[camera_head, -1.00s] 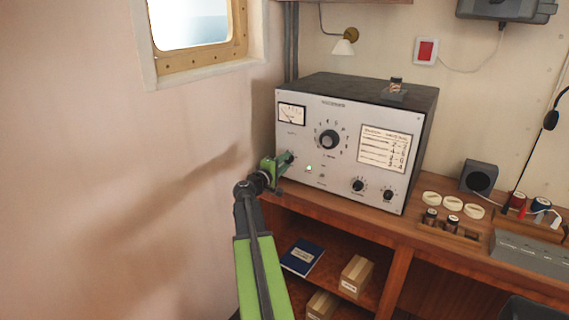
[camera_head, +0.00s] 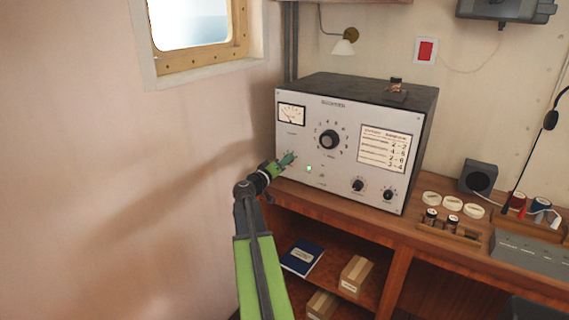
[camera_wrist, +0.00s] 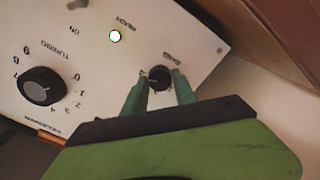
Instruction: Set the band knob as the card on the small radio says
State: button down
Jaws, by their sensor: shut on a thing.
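The band knob (camera_wrist: 159,78) is a small black knob under the label BAND, in the wrist view. My gripper (camera_wrist: 160,90) has its two green fingers on either side of the knob, shut on it. In the head view my gripper (camera_head: 288,160) is at the lower left of the radio's (camera_head: 300,190) front panel, and it hides the band knob there. The card (camera_head: 385,148) is a white sheet with several lines of number pairs on the right of the panel; its smaller writing is too small to read.
A large black tuning knob (camera_head: 329,140) sits mid-panel, with a green lit lamp (camera_head: 309,168) below it. Two small black knobs, one at the lower right (camera_head: 388,195), are apart from my gripper. The pink wall (camera_head: 130,170) is close on the left.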

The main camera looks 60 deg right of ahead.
dwell(0.3)
jog(key=c, duration=1)
grip_release()
jog(key=a, duration=1.7)
jog(key=shift+a, duration=0.25)
jog(key=shift+w, duration=0.1)
